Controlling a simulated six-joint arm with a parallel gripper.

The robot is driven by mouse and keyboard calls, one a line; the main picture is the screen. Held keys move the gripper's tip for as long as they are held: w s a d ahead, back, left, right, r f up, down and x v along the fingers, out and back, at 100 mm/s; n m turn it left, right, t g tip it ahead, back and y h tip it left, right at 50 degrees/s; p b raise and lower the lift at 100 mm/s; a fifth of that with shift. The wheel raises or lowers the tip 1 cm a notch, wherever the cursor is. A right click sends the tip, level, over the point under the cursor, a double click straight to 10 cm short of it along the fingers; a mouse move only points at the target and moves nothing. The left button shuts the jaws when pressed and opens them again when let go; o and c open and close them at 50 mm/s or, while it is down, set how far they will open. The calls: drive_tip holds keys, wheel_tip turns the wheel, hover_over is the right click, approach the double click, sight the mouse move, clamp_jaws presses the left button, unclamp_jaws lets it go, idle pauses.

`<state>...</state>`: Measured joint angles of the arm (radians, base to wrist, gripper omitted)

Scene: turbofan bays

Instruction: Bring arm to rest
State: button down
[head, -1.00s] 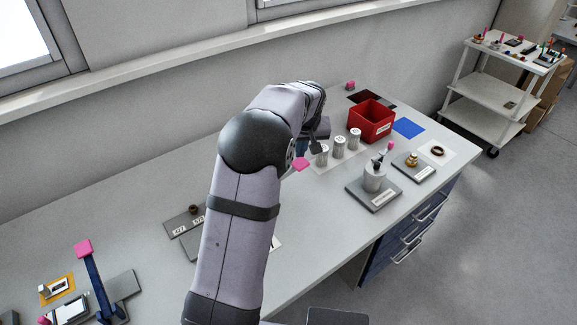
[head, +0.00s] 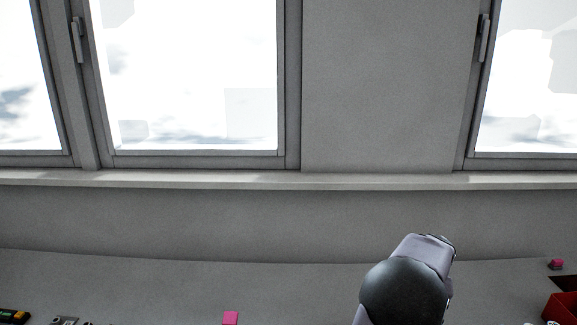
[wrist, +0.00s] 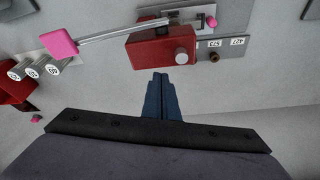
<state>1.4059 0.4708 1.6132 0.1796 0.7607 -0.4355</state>
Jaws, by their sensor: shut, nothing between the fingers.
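My gripper (wrist: 162,80) shows in the wrist view with its two dark blue fingers together and nothing between them. Just beyond the fingertips in the picture is a red block with a round metal knob (wrist: 182,57); the height gap to it cannot be told. A metal rod with a pink end (wrist: 58,42) stretches left from it. In the head view only the upper part of my arm shows at the bottom right of centre, and my gripper is out of that view.
In the wrist view, several white-topped cylinders (wrist: 53,66) and a red bin (wrist: 12,88) are at the left. A grey plate with number labels (wrist: 236,42) lies right of the block. In the head view, the bench top (head: 130,285) runs below the window wall (head: 385,90).

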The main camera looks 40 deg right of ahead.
drive_tip(key=w+a+f+n+y, duration=0.1)
drive_tip(key=w+a+n, duration=0.1)
drive_tip(key=w+a, duration=0.6)
drive_tip(key=w+a+f+n+y, duration=0.15)
drive_tip(key=w+a, duration=0.25)
drive_tip(key=a, duration=0.7)
drive_tip(key=w+a+n, duration=0.3)
drive_tip(key=w+a, duration=0.4)
drive_tip(key=a, duration=0.3)
drive_tip(key=s+a+f+n, duration=0.1)
drive_tip(key=s+a+n, duration=0.1)
drive_tip(key=a, duration=0.5)
drive_tip(key=s+a+f+n+g, duration=0.1)
drive_tip(key=s+a+n, duration=0.1)
drive_tip(key=a, duration=0.5)
drive_tip(key=s+a+f+n+g, duration=0.1)
drive_tip(key=s+a, duration=0.3)
drive_tip(key=a, duration=0.4)
drive_tip(key=shift+s+f+n+y+b, duration=0.25)
drive_tip(key=shift+s+n+y+b, duration=0.1)
drive_tip(key=shift+n+b, duration=0.1)
